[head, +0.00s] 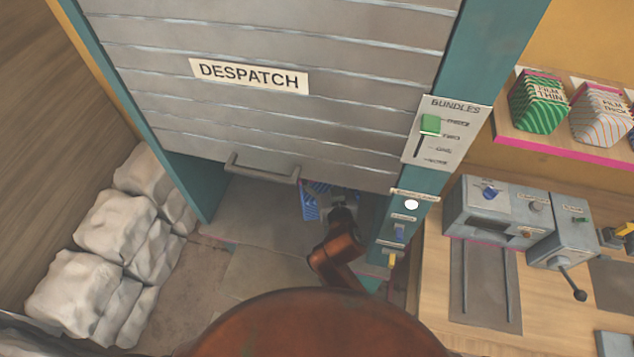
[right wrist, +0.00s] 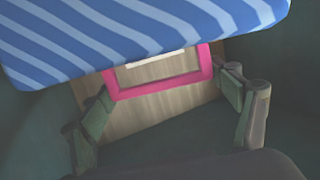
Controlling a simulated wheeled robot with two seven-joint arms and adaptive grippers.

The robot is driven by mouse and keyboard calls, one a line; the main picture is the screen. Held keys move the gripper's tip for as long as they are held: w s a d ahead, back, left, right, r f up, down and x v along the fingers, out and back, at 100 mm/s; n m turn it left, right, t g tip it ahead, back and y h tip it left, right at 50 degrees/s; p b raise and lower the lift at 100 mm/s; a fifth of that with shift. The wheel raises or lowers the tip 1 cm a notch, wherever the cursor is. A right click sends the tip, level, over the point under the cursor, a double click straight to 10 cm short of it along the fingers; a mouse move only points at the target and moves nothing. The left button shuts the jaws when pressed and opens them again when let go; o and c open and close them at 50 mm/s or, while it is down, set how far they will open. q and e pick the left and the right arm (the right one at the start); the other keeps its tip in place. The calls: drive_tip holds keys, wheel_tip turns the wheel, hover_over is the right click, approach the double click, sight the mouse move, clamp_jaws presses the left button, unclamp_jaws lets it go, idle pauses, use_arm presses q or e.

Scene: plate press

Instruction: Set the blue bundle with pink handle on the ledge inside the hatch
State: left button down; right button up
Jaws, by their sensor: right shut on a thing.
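The blue striped bundle (head: 310,203) shows in the head view under the raised edge of the despatch shutter, partly hidden by the shutter and my arm. In the right wrist view the bundle (right wrist: 150,35) fills the top, with its pink handle (right wrist: 160,87) below it. My right gripper (head: 341,213) is at the bundle in the hatch opening. In the right wrist view my right gripper's fingers (right wrist: 168,115) stand either side of the handle and are shut on it. The hatch ledge (head: 265,205) is grey and partly visible. Whether the bundle touches it is hidden. My left gripper is out of view.
The grey shutter (head: 270,120) with its bar handle (head: 262,172) hangs low above the opening. Teal posts flank it; the right post (head: 490,60) carries a bundles gauge (head: 445,135). White sacks (head: 100,250) are piled left. A workbench with machines (head: 500,215) stands right.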

wheel_tip(320, 180, down, 2)
drive_tip(key=shift+f, duration=0.6)
drive_tip(key=shift+f+b, duration=0.3)
drive_tip(key=shift+f, duration=0.05)
drive_tip(key=shift+f+b, duration=0.35)
drive_tip(key=shift+f, duration=1.25)
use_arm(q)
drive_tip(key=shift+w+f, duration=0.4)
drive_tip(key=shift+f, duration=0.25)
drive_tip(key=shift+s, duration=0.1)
use_arm(e)
drive_tip(key=shift+r, duration=0.1)
drive_tip(key=o, duration=1.6)
drive_tip(key=shift+f, duration=0.4)
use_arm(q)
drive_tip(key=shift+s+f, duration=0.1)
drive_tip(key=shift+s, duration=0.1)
use_arm(e)
drive_tip(key=o, duration=0.5)
drive_tip(key=shift+r, duration=0.1)
